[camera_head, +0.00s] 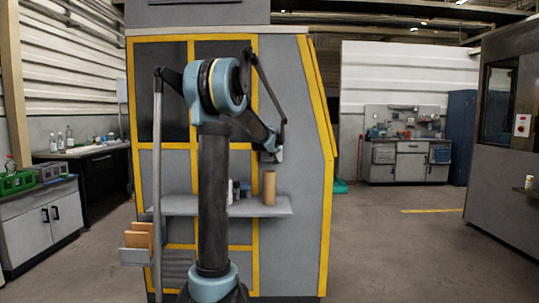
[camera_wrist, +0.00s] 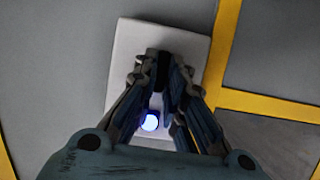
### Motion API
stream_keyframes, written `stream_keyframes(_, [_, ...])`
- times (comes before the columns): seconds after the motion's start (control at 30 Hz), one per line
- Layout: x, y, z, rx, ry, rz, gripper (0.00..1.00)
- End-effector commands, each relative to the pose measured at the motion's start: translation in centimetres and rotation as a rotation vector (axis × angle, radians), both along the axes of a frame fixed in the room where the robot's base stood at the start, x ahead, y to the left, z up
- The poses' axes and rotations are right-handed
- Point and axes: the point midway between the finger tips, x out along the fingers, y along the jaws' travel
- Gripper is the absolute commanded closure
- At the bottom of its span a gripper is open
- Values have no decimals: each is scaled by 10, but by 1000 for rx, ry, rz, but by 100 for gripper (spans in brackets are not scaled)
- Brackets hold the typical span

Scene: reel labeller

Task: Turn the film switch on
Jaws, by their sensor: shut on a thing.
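The film switch (camera_wrist: 159,57) is a dark knob on a white, tilted-looking plate (camera_wrist: 193,42) fixed to the grey machine panel. My gripper (camera_wrist: 163,78) is over the plate in the wrist view, its fingers closed around the dark knob. The fingers hide much of the knob, so I cannot tell its exact setting. A round blue light (camera_wrist: 150,122) glows on the lower part of the plate, between my fingers. In the head view my gripper (camera_head: 271,157) is at the machine front, and a sliver of the white plate (camera_head: 280,155) shows beside it.
A yellow frame strip (camera_wrist: 228,40) runs right of the plate. The floor to the right is clear.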

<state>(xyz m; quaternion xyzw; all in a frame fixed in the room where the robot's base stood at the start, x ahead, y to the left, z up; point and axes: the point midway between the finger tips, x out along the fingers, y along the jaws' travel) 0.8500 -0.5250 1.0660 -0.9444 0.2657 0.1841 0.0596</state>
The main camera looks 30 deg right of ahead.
Motion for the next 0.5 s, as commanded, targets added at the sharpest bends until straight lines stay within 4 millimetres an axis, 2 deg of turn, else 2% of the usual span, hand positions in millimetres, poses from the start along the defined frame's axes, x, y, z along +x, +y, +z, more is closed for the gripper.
stream_keyframes(0.1, [2,4,-4,7,4,8,100])
stream_keyframes(0.13, [3,4,-4,7,5,8,85])
stream_keyframes(0.2, [3,4,-4,5,5,8,69])
stream_keyframes(0.5, [-1,0,-1,4,2,2,69])
